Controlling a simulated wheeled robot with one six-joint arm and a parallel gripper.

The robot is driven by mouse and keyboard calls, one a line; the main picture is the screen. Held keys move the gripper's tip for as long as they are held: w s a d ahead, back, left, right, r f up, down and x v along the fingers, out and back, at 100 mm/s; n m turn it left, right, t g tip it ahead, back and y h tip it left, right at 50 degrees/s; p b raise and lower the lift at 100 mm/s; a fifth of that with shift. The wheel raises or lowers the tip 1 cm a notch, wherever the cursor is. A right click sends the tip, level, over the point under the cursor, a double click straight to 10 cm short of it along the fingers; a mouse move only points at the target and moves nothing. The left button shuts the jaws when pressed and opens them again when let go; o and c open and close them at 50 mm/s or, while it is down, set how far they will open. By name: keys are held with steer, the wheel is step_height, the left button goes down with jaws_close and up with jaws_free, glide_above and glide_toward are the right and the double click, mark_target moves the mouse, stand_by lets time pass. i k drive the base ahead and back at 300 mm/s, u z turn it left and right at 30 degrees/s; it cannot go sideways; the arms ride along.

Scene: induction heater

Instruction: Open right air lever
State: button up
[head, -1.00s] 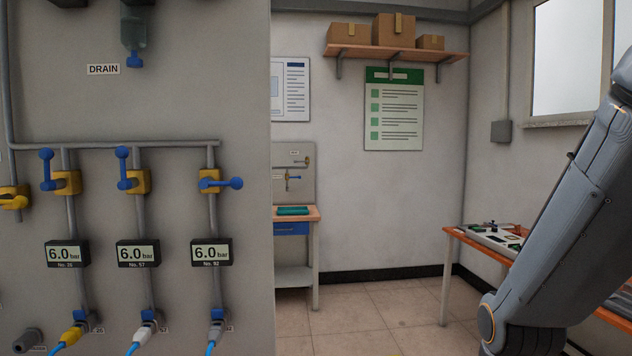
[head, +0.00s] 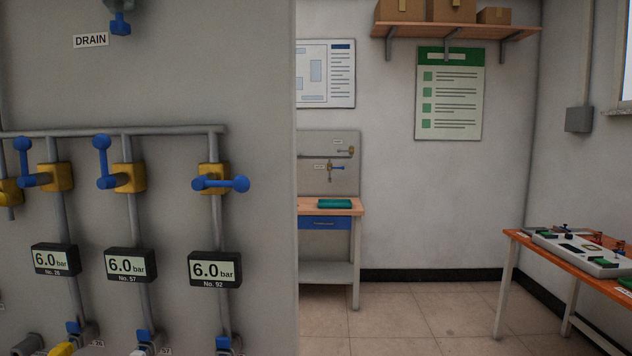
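The right air lever (head: 221,184) is a blue handle on a yellow valve (head: 214,178) at the right end of the grey pipe manifold. It lies horizontal, across its vertical pipe, with its round knob to the right. Two other blue levers stand upright on their yellow valves: the middle one (head: 102,158) and the left one (head: 23,158). A gauge (head: 215,269) below the right valve reads 6.0 bar, No. 92. My gripper is not in view.
The panel wall (head: 240,90) ends right of the right valve. A workbench (head: 335,207) stands behind it. An orange-topped table (head: 518,241) with a device stands at the right. The floor (head: 420,320) between them is clear. A shelf with boxes hangs above.

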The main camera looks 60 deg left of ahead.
mark_target(241, 184)
steer(key=z, duration=0.05)
steer(key=k, duration=1.1)
steer(key=u, duration=1.25)
